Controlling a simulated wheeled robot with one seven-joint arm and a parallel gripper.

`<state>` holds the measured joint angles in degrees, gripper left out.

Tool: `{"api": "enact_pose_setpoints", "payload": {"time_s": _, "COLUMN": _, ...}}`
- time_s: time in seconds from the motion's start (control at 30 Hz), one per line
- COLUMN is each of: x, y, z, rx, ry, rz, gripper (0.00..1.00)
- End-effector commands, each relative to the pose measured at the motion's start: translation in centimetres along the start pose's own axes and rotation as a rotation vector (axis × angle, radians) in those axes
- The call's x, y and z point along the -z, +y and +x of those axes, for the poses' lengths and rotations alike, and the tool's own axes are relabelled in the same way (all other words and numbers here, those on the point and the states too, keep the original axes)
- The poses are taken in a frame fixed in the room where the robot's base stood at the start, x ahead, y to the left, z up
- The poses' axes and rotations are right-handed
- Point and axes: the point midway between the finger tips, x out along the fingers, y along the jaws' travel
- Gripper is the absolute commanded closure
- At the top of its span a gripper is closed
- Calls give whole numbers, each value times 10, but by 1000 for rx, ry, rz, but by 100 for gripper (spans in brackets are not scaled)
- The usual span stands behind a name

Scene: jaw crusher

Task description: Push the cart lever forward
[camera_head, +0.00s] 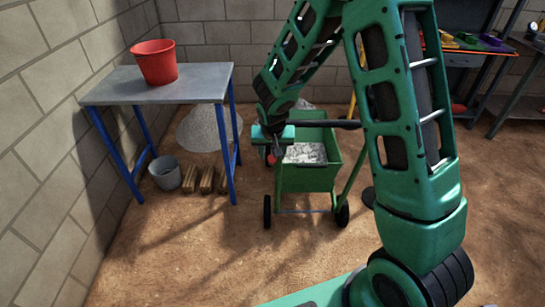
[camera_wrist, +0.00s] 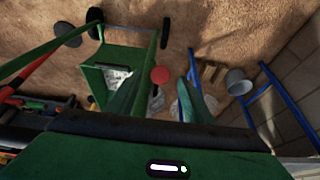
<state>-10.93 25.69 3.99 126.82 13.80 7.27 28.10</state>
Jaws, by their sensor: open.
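The green cart (camera_head: 308,178) stands on the dirt floor in the middle of the head view, with pale crushed material in its bin. The lever's red ball knob (camera_head: 271,159) shows at the bin's left side, just below my gripper (camera_head: 277,136). In the wrist view the red knob (camera_wrist: 160,75) appears between the two green fingers of my gripper (camera_wrist: 167,78). The fingers are apart and hold nothing. I cannot tell whether they touch the knob. The lever's shaft is mostly hidden. The cart (camera_wrist: 112,60) also shows behind the left finger.
A grey table (camera_head: 195,88) with blue legs carries a red bucket (camera_head: 155,62) at left. A grey bucket (camera_head: 165,173), wooden blocks (camera_head: 206,181) and a gravel pile (camera_head: 207,128) lie around its base. A workbench stands back right. The floor before the cart is clear.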

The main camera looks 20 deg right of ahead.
Motion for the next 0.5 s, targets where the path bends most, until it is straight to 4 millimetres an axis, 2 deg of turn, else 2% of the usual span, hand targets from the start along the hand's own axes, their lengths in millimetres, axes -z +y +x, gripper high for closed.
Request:
{"api": "enact_pose_setpoints", "payload": {"time_s": 0.2, "x": 0, "y": 0, "z": 22, "rx": 0, "ry": 0, "rz": 0, "gripper": 54}}
{"api": "enact_pose_setpoints", "payload": {"time_s": 0.5, "x": 0, "y": 0, "z": 27, "rx": 1, "ry": 1, "rz": 0, "gripper": 54}}
